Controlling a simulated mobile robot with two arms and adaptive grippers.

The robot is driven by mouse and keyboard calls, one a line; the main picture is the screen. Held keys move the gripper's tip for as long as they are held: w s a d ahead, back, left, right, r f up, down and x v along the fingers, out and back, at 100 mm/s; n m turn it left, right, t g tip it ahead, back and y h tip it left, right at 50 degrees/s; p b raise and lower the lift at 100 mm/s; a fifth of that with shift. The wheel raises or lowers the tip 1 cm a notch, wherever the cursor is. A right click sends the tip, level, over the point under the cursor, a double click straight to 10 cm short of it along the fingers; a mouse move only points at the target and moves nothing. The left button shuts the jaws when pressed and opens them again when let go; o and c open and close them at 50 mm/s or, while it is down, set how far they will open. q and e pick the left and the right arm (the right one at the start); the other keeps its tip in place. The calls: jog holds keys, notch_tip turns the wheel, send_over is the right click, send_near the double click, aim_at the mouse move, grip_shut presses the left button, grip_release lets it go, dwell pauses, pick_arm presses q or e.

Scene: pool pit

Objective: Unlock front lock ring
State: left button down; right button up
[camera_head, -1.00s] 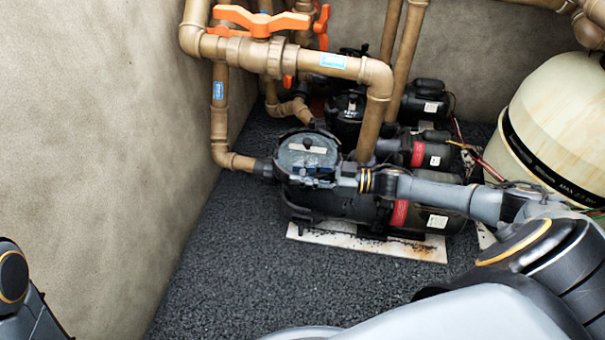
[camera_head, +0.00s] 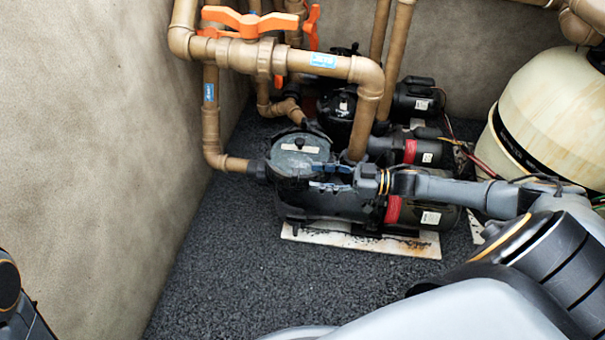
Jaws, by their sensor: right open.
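The front pump (camera_head: 340,205) is black and lies on a pale base slab. Its round strainer lid (camera_head: 300,145), with a small knob and a pale label, faces up at the pump's left end. The dark lock ring (camera_head: 268,160) runs around the lid; its near side is partly hidden by my gripper. My right gripper (camera_head: 318,183) reaches in from the right, low at the lid's near right edge. It is open, with its fingers beside the ring; I cannot tell whether they touch it. Of my left arm only a dark part shows at the lower left; its gripper is out of view.
Brown pipes with an orange-handled valve (camera_head: 250,22) stand behind and above the pump, and one pipe (camera_head: 366,115) rises close to the lid's right. More pumps (camera_head: 410,100) stand behind. A cream tank (camera_head: 555,110) is at right. Dark gravel (camera_head: 230,270) in front is clear.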

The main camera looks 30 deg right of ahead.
jog(key=v, duration=0.5)
jog(key=shift+s+d, duration=0.15)
jog(key=shift+d, duration=0.15)
